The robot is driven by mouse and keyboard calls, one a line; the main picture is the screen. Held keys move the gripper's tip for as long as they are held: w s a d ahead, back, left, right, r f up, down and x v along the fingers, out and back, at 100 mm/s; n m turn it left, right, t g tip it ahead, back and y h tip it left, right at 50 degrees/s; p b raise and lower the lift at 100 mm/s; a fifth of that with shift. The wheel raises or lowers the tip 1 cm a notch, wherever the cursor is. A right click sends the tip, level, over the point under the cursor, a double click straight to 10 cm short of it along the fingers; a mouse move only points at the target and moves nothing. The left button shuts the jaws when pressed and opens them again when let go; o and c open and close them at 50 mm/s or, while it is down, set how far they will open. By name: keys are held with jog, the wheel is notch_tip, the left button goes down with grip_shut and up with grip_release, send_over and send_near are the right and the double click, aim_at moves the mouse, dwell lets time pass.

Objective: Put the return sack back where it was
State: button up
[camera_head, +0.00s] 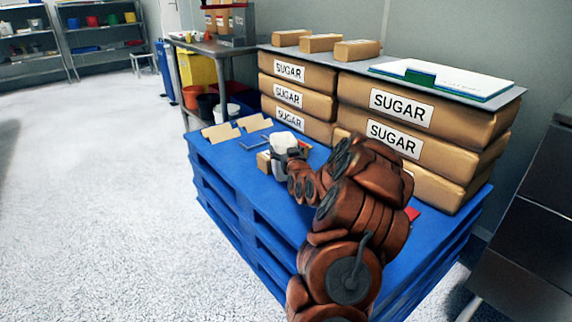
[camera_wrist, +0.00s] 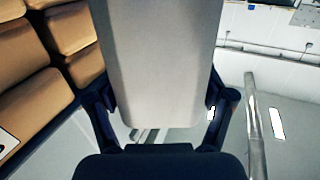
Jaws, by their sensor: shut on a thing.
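My gripper (camera_head: 293,154) is over the left part of the blue pallet stack (camera_head: 215,165). It is shut on a pale grey-white object (camera_head: 285,141). In the wrist view this pale object (camera_wrist: 160,60) fills the space between the two dark fingers of my gripper (camera_wrist: 161,108). No label shows on it, and I cannot tell whether it is the return sack. A small brown block (camera_head: 263,162) is just left of my gripper, partly hidden. Small brown packs (camera_head: 321,43) lie in a row on a grey board over the sugar sacks (camera_head: 400,104).
Tan folded pieces (camera_head: 221,132) and a dark grey frame (camera_head: 253,123) lie on the pallet's far left. A white and green folder (camera_head: 440,78) lies on the board. A red item (camera_head: 411,214) is partly behind my arm. A metal table (camera_head: 215,47) stands behind; open floor is left.

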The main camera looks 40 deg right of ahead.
jog(key=shift+f+b, duration=0.65)
jog(key=shift+f, duration=1.45)
jog(key=o, duration=1.7)
jog(key=shift+c, duration=0.2)
jog(key=shift+r, duration=0.2)
jog(key=shift+s+a+p, duration=0.3)
jog(key=shift+s, duration=0.35)
jog(key=p+v, duration=0.2)
jog(key=v, duration=0.8)
jog(key=shift+s+a+p, duration=0.2)
jog(key=shift+s+p, duration=0.05)
jog(key=shift+p, duration=0.05)
jog(key=shift+f, duration=0.1)
